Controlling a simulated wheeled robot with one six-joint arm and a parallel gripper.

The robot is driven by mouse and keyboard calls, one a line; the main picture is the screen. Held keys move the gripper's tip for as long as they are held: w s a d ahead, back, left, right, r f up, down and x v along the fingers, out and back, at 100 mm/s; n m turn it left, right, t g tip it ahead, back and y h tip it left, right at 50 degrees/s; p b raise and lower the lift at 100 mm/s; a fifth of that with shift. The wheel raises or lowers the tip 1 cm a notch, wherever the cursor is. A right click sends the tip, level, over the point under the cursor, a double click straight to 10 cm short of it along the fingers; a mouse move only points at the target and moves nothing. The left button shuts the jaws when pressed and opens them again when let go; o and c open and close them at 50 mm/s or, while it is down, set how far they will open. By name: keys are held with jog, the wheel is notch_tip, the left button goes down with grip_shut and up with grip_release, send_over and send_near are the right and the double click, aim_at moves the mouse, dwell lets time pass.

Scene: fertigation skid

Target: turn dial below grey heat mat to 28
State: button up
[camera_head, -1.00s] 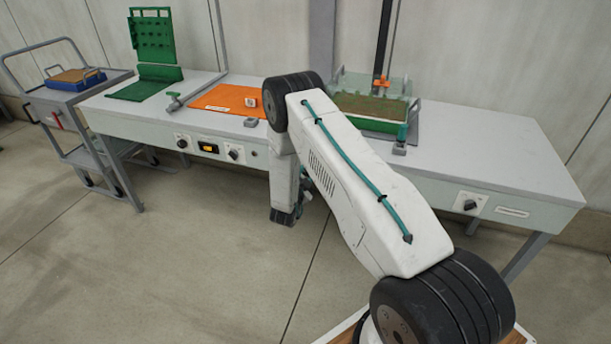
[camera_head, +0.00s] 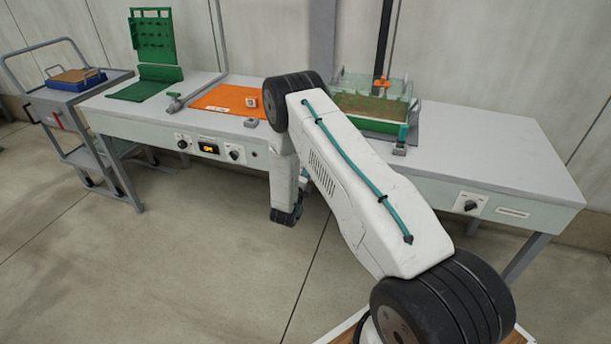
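A grey mat (camera_head: 414,128) shows as a dark strip beside and under the clear tank on the right half of the bench. A black dial (camera_head: 470,205) on a white plate sits on the bench's front face, lower right of that mat. Its pointer and scale are too small to read. My gripper is mostly hidden behind my own white arm; a small teal and dark part near my wrist (camera_head: 303,183) shows in front of the bench, left of and well apart from this dial. Its fingers cannot be made out.
Two more dials (camera_head: 182,144) (camera_head: 235,153) flank a small amber display (camera_head: 208,148) on the left front face. An orange mat (camera_head: 228,101), a green mat (camera_head: 145,90) and the clear tank (camera_head: 372,100) are on the bench. A grey cart (camera_head: 75,100) stands left. Floor in front is clear.

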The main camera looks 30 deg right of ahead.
jog(key=m, duration=0.6)
jog(key=shift+s, duration=0.1)
dwell(0.5)
jog(key=o, duration=1)
jog(key=shift+a, duration=0.1)
jog(key=v, duration=0.7)
jog(key=shift+s+a, duration=0.25)
jog(key=shift+a, duration=0.05)
